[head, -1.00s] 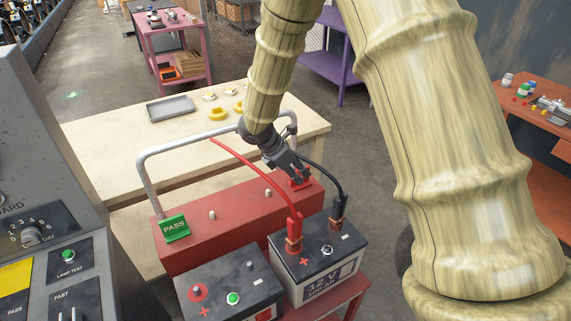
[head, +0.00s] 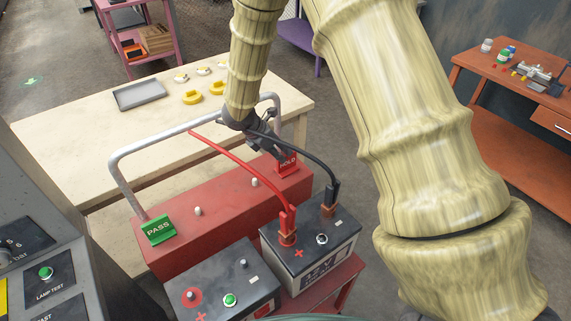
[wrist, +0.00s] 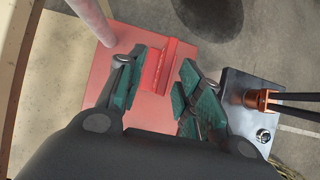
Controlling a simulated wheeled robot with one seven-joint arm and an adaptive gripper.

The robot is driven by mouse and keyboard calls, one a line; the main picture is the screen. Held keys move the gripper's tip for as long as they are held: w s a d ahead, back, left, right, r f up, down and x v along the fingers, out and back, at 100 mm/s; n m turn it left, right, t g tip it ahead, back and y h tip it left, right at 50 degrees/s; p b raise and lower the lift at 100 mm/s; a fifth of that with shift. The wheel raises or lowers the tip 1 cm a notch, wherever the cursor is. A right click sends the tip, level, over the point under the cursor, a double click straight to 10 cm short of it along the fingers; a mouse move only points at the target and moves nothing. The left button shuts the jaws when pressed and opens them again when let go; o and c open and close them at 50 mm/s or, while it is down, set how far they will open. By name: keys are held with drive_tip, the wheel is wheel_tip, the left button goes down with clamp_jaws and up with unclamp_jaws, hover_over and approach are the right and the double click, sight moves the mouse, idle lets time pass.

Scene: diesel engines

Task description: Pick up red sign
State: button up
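The red sign (head: 287,162), lettered HOLD, stands at the right end of the top of a red box (head: 215,208). In the wrist view the red sign (wrist: 159,66) lies between and slightly beyond the fingertips. My gripper (head: 268,143) is just above and to the left of the sign in the head view. In the wrist view my gripper (wrist: 155,75) is open, with a green-padded finger on each side of the sign and gaps visible. The sign still stands on the box.
A green PASS sign (head: 159,229) stands on the box's left end. A grey handle rail (head: 150,152) arches behind. A battery (head: 312,246) with red and black cables is close on the right. A cream table (head: 70,140) with a grey tray (head: 139,95) lies behind.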

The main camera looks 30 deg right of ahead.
sight(287, 157)
drive_tip(key=shift+d+f, duration=0.1)
drive_tip(key=shift+d, duration=0.05)
drive_tip(key=shift+s+d+f+p, duration=0.35)
drive_tip(key=shift+s+p, duration=0.15)
drive_tip(key=shift+p, duration=0.1)
drive_tip(key=shift+d+f, duration=0.2)
drive_tip(key=shift+f, duration=0.05)
drive_tip(key=f, duration=0.1)
drive_tip(key=d+f+p, duration=0.1)
drive_tip(key=shift+w+f, duration=0.3)
drive_tip(key=shift+w, duration=0.1)
drive_tip(key=shift+s+d+r, duration=0.1)
drive_tip(key=shift+s, duration=0.1)
drive_tip(key=shift+w, duration=0.1)
drive_tip(key=c, duration=0.4)
clamp_jaws()
